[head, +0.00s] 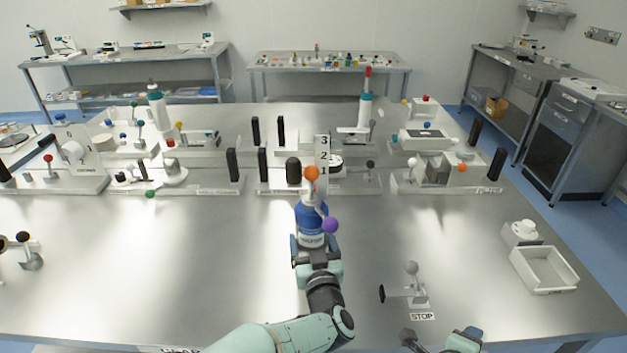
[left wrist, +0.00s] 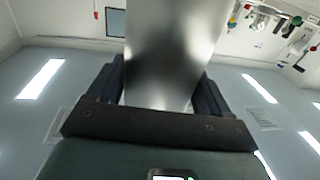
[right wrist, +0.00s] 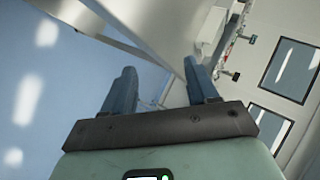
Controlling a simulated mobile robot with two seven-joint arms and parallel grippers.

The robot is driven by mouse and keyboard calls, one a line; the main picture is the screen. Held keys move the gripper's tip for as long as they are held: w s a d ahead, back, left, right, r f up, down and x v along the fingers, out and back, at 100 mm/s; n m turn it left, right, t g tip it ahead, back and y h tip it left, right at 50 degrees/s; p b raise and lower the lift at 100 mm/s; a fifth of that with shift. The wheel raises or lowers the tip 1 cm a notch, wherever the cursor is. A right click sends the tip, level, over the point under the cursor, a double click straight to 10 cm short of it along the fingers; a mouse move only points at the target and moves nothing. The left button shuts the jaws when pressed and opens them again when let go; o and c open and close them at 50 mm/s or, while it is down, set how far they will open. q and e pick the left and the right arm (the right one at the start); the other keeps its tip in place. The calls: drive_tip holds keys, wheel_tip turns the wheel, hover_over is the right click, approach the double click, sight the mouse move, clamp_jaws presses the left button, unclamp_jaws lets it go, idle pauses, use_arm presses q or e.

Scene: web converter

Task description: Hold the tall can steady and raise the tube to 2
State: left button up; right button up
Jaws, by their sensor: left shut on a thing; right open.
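The tall can (head: 312,222), blue with a pale labelled band, stands upright near the middle of the table. My left gripper (head: 316,243) is shut on its lower part. In the left wrist view, a smooth grey can wall (left wrist: 170,60) fills the space between the fingers. An orange ball (head: 311,172) tops a narrow pale tube (head: 310,193) above the can. A purple ball (head: 330,225) sits at the can's right side. A white scale plate (head: 323,150) marked 3, 2, 1 rises behind; the orange ball appears just below the 1. My right gripper (head: 440,341) is open and empty at the front edge; it also shows in the right wrist view (right wrist: 160,85).
A white tray (head: 543,270) is at the right. Several fixtures line the back. The table left of the can is mostly clear.

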drive_tip(key=w+a+r+n+t, duration=0.1)
drive_tip(key=w+r+n+t, duration=0.1)
drive_tip(key=w+r+t, duration=0.3)
drive_tip(key=n+t+y, duration=0.6)
drive_tip(key=n+y, duration=0.6)
drive_tip(key=n, duration=1.1)
approach(313, 178)
drive_tip(key=w, duration=0.4)
drive_tip(key=w+a, duration=0.1)
drive_tip(key=w, duration=0.3)
drive_tip(key=shift+w+a+r, duration=0.1)
drive_tip(key=shift+w+a, duration=0.25)
drive_tip(key=shift+w, duration=0.05)
